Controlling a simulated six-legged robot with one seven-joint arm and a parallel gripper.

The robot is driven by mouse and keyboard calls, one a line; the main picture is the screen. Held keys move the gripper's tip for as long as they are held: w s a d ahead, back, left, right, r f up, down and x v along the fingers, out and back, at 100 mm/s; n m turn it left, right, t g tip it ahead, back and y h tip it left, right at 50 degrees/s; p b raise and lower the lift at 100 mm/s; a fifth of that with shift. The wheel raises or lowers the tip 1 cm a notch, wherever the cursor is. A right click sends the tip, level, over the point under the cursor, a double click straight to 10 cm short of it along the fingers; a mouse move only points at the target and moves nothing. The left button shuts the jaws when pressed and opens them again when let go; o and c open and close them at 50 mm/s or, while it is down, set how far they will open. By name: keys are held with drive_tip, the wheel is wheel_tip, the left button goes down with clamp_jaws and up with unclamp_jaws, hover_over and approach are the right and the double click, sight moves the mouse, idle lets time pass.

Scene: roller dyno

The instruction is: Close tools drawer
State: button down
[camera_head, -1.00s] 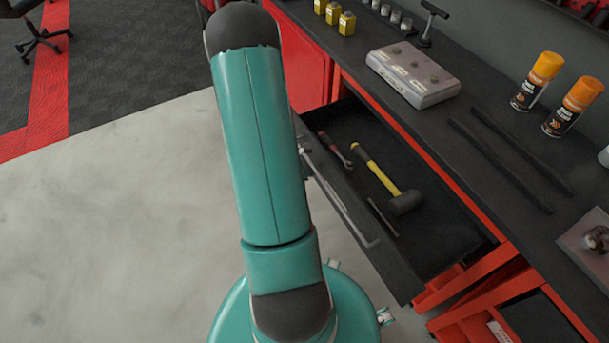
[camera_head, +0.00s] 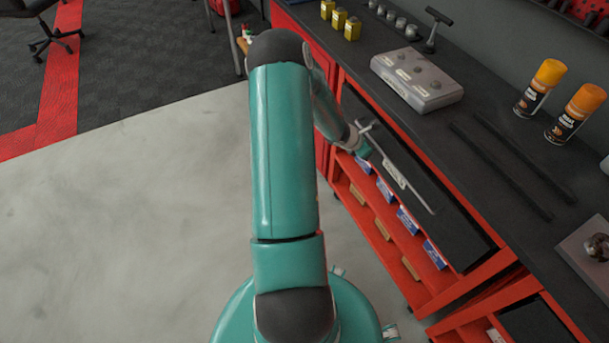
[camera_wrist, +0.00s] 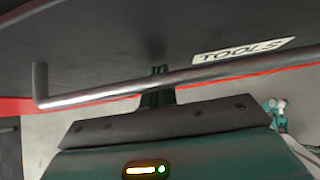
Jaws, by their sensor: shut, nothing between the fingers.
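The tools drawer has a black front (camera_head: 455,228) with a long metal handle (camera_head: 419,197). In the head view its front lies about flush with the red cabinet, and its inside is hidden. The wrist view shows the drawer front (camera_wrist: 100,50) close up, with a "TOOLS" label (camera_wrist: 240,52) above the handle bar (camera_wrist: 215,72). My gripper (camera_wrist: 157,84) is shut and empty, at the drawer front, with the bar crossing over its fingers. In the head view my gripper (camera_head: 363,148) is near the handle's far end. Contact cannot be told exactly.
An open red shelf (camera_head: 400,238) with blue boxes (camera_head: 433,254) is below the drawer. The black worktop (camera_head: 480,110) holds a grey box (camera_head: 417,80), two orange-capped cans (camera_head: 575,112) and two dark bars (camera_head: 515,170). The pale floor (camera_head: 130,220) on the left is clear.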

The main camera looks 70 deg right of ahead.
drive_tip(key=shift+s+d+r, duration=0.1)
drive_tip(key=shift+s+d, duration=0.7)
drive_tip(key=shift+s, duration=0.05)
drive_tip(key=shift+s+r, duration=0.1)
drive_tip(key=shift+s, duration=0.05)
drive_tip(key=w+a+r, duration=0.6)
drive_tip(key=w+a, duration=0.2)
drive_tip(key=shift+w+a+r, duration=0.2)
drive_tip(key=shift+a+r, duration=0.1)
